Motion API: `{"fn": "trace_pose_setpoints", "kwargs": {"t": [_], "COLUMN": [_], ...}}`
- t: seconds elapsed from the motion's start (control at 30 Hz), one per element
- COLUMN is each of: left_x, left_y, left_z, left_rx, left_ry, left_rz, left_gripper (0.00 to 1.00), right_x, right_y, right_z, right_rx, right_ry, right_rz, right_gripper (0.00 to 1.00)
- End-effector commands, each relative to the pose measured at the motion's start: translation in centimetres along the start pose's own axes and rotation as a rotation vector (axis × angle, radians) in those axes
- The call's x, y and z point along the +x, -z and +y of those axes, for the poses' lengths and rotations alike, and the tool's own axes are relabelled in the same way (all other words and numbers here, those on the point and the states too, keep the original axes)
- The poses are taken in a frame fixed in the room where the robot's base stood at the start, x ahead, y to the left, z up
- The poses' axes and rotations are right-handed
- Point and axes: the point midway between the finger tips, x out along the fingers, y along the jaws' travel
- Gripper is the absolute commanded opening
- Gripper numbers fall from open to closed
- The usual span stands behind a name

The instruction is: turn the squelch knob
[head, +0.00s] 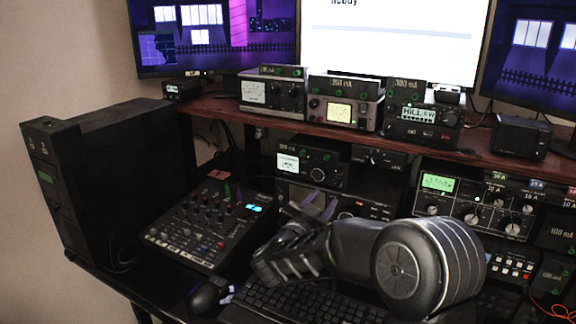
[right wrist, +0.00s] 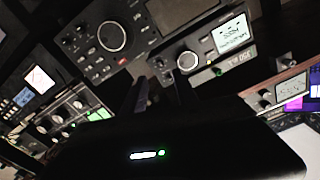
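No squelch label is readable, so I cannot tell which knob is the squelch knob. My right gripper (head: 320,205) reaches in front of the stacked radios, its two fingers apart with nothing visible between them. Behind it is a radio with a lit screen (head: 288,162) and a round knob (head: 317,174); this radio's knob also shows in the right wrist view (right wrist: 188,61). Below it is a wider unit with a ringed knob, partly hidden by the gripper; a large ringed knob (right wrist: 112,36) shows on a panel in the right wrist view. My left gripper is not in view.
A mixer (head: 205,222) with many small knobs lies left of my right gripper. A keyboard (head: 300,303) and a mouse (head: 205,297) are on the desk below it. A wooden shelf (head: 225,108) with more radios overhangs behind. A multi-knob tuner (head: 475,205) stands to the right.

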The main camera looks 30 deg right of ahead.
Motion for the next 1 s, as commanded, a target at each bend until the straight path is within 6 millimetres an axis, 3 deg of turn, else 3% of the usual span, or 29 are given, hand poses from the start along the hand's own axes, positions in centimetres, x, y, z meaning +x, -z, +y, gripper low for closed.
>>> {"fn": "trace_pose_setpoints", "kwargs": {"t": [0.77, 1.0], "left_x": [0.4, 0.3], "left_y": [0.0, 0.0], "left_z": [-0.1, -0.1], "left_rx": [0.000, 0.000], "left_ry": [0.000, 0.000], "left_rz": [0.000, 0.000], "left_gripper": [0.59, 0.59], "right_x": [0.4, 2.4], "right_y": [-0.1, -0.1], "right_z": [0.0, 0.1], "right_rx": [0.001, 0.001], "right_ry": [0.000, -0.003], "right_rz": [0.001, 0.002], "right_gripper": [0.35, 0.35]}}
